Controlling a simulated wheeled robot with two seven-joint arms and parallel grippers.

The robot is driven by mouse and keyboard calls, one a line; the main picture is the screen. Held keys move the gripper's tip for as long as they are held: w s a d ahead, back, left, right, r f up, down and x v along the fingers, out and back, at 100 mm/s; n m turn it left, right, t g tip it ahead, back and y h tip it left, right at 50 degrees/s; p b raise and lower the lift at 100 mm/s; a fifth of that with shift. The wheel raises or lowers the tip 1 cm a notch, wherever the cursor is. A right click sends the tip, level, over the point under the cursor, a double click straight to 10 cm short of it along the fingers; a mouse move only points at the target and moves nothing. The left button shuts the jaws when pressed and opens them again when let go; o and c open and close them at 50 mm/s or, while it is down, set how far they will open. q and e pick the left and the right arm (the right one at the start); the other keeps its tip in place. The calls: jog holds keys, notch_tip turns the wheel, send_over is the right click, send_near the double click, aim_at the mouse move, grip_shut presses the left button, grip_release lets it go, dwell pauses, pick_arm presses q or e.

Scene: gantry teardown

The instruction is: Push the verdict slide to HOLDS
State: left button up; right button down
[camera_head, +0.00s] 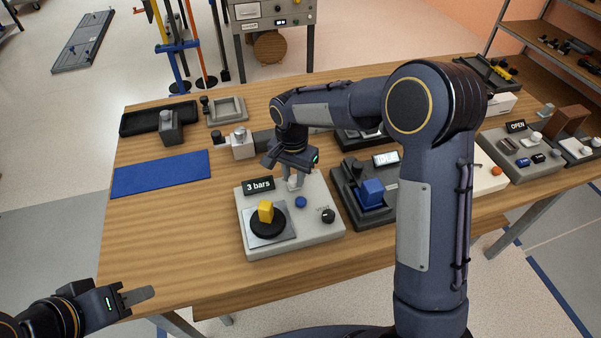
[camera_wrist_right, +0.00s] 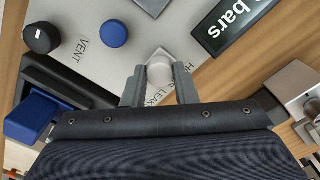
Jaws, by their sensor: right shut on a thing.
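My right gripper (camera_wrist_right: 160,84) is shut on the knob, one finger on each side. In the head view my right gripper (camera_head: 293,181) reaches down to the back of the grey test box (camera_head: 318,238), just right of the "3 bars" display (camera_head: 259,185). My left gripper (camera_head: 137,296) is low at the left, off the table's front edge; its fingers overlap side-on.
On the box are a yellow block (camera_head: 265,211) on a black disc, a blue button (camera_head: 301,202) and a black VENT knob (camera_head: 328,216). A device with a blue block (camera_head: 371,192) stands close to its right. A blue mat (camera_head: 160,174) lies left; the table's front left is clear.

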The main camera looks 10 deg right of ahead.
aim_at(292, 179)
jog(key=c, duration=1.1)
grip_release()
jog(key=shift+a, duration=0.3)
jog(key=shift+d, duration=0.1)
notch_tip(292, 179, up, 8)
jog(key=shift+f, duration=0.1)
